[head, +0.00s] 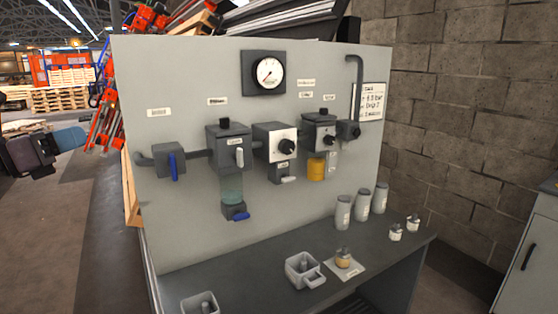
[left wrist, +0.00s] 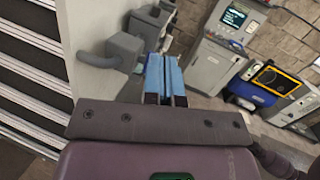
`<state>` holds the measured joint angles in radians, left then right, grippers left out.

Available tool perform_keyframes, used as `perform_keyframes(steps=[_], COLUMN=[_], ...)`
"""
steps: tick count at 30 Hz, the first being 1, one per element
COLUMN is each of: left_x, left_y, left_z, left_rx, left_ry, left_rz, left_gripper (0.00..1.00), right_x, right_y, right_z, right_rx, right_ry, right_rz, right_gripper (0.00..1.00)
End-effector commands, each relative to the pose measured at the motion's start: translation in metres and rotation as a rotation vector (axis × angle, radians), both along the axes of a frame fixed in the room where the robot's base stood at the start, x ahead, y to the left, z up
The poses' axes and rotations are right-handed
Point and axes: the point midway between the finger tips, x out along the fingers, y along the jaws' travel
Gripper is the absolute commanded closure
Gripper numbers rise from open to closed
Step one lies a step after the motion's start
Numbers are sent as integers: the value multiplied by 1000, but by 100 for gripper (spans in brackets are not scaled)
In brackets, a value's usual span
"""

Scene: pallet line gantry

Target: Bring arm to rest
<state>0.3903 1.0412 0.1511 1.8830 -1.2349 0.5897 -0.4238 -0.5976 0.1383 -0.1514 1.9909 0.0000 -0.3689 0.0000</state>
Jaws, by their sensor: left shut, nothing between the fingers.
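My left gripper (head: 80,136) shows at the left edge of the head view, beside the grey panel's left side and apart from it. Its blue fingers point toward the panel. In the left wrist view its two blue fingers (left wrist: 164,62) stand side by side, closed together with nothing between them. The dark wrist body fills the bottom of that view. My right gripper shows in neither view.
A grey panel (head: 190,80) carries a gauge (head: 268,73), valves and a filter bowl (head: 232,190). Its shelf (head: 255,285) holds cups and canisters. A brick wall (head: 450,100) stands right. Open floor (head: 60,220) lies left. A grey cabinet (left wrist: 215,65) shows in the wrist view.

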Motion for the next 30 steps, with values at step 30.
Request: perform_keyframes(steps=[30], left_x=[-81], left_y=[-29], left_z=[-393], left_rx=[-2248], left_ry=[1022], left_rz=[328], left_gripper=[100], right_x=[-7], right_y=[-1], right_z=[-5], right_rx=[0], right_ry=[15], right_rz=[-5], right_gripper=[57])
